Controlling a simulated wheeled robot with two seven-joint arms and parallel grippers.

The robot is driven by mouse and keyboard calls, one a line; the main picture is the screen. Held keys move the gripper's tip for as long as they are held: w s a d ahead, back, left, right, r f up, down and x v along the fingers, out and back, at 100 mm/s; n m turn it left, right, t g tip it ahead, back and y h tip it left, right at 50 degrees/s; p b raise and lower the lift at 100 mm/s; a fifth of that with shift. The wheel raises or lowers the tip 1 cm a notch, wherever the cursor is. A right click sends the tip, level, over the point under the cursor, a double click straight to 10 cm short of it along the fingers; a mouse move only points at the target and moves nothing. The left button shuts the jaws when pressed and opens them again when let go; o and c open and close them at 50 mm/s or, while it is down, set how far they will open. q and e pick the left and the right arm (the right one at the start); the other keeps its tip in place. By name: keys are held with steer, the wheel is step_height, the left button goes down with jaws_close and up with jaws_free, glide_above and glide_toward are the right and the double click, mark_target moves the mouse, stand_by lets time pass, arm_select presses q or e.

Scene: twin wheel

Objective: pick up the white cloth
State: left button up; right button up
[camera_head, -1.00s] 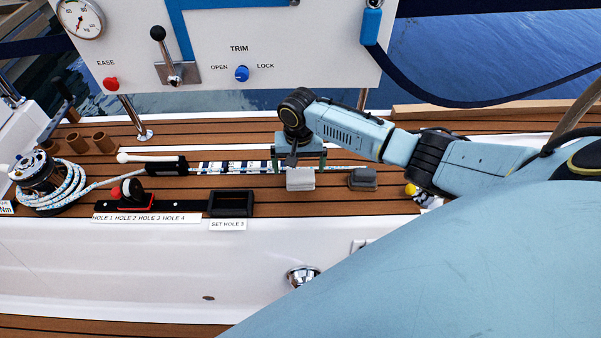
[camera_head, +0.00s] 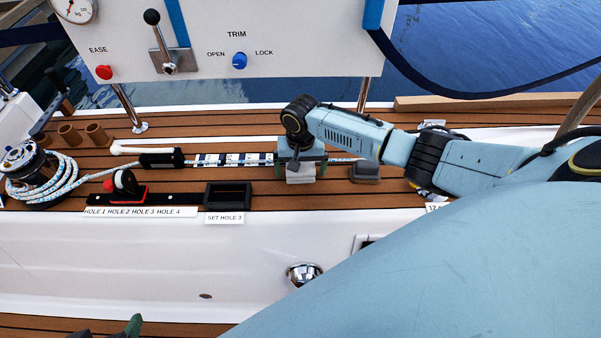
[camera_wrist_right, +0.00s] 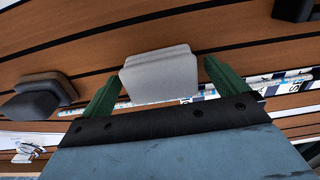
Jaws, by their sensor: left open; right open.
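The white cloth (camera_head: 300,175) is a small, folded, pale pad on the teak deck, and its top is partly hidden by my right gripper in the head view. My right gripper (camera_head: 301,167) is open, pointing down over it. In the right wrist view, the cloth (camera_wrist_right: 160,75) lies between the spread green fingers of the gripper (camera_wrist_right: 164,86), with a gap visible on the right side. My left gripper (camera_head: 106,332) shows only its fingertips at the bottom left edge, apart and empty.
A dark grey pad (camera_head: 365,172) lies just right of the cloth. A striped rope (camera_head: 235,160) runs behind it. A black open box (camera_head: 228,195) and a winch (camera_head: 28,172) are to the left. The trim panel (camera_head: 300,45) stands behind.

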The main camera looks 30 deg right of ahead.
arm_select(q)
steer(key=shift+w+r, duration=0.1)
steer(key=shift+w, duration=0.05)
arm_select(e)
steer(key=c, duration=1.1)
steer(key=shift+o, duration=0.2)
step_height(320, 180, up, 2)
steer(key=shift+r+p, duration=0.25)
steer(key=shift+p, duration=0.55)
steer(key=shift+r+p, duration=0.5)
steer(key=shift+r, duration=0.3)
step_height(320, 180, up, 5)
steer(key=shift+p, duration=1.2)
arm_select(q)
steer(key=s+a+f+g+y, duration=0.1)
steer(key=s+a+f+g, duration=0.1)
steer(key=f, duration=0.4)
steer(key=s+a+f+g, duration=0.2)
steer(key=s+a+f, duration=0.1)
steer(key=f, duration=0.3)
steer(key=shift+s+g+y, duration=0.4)
arm_select(e)
steer(key=shift+r, duration=0.4)
arm_select(q)
steer(key=shift+a, duration=0.1)
